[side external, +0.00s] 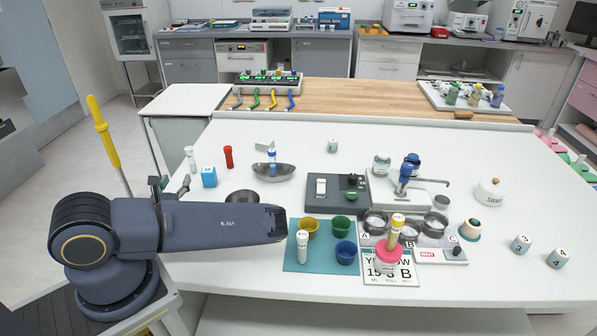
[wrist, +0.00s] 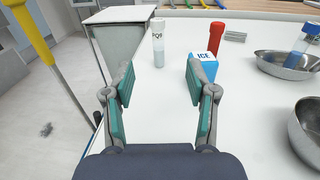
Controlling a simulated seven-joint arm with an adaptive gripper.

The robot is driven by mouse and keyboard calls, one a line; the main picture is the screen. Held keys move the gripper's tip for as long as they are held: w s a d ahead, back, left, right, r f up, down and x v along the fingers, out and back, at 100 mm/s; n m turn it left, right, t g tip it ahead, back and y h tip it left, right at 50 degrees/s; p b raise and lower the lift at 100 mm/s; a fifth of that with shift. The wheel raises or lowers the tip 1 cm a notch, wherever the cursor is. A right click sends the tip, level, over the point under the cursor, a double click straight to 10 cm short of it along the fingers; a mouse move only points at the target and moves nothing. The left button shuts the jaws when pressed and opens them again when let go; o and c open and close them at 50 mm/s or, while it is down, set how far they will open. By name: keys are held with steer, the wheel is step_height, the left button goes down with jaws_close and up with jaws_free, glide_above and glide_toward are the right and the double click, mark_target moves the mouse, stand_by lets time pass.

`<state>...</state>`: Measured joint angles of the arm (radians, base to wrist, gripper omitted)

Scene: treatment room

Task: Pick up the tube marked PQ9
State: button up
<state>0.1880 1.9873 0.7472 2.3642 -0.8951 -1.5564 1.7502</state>
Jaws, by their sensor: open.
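The tube marked PQ9 (wrist: 158,44) is clear with a white cap and stands upright on the white table, ahead of my gripper (wrist: 159,83) in the wrist view. In the side external view the tube (side external: 191,160) stands at the table's left part, beyond my gripper (side external: 171,187). My gripper is open and empty, with its teal-padded fingers apart. The tube lies beyond the fingertips, roughly in line with the gap between them, and is not touched.
A blue ICE box (wrist: 204,67) stands just right of the tube, close to the right finger. A red tube (wrist: 215,38) is behind it. Metal bowls (wrist: 285,65) lie further right. A yellow-handled pole (side external: 103,133) stands off the table's left edge.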

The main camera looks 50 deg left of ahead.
mark_target(189, 155)
steer(key=x, duration=1.1)
steer(key=shift+f, duration=0.15)
steer(key=shift+f+x, duration=0.1)
steer(key=shift+x, duration=1.35)
steer(key=shift+f+x, duration=0.15)
steer(key=shift+x, duration=1.3)
steer(key=shift+s+a, duration=0.1)
steer(key=shift+s, duration=0.15)
steer(key=c, duration=1)
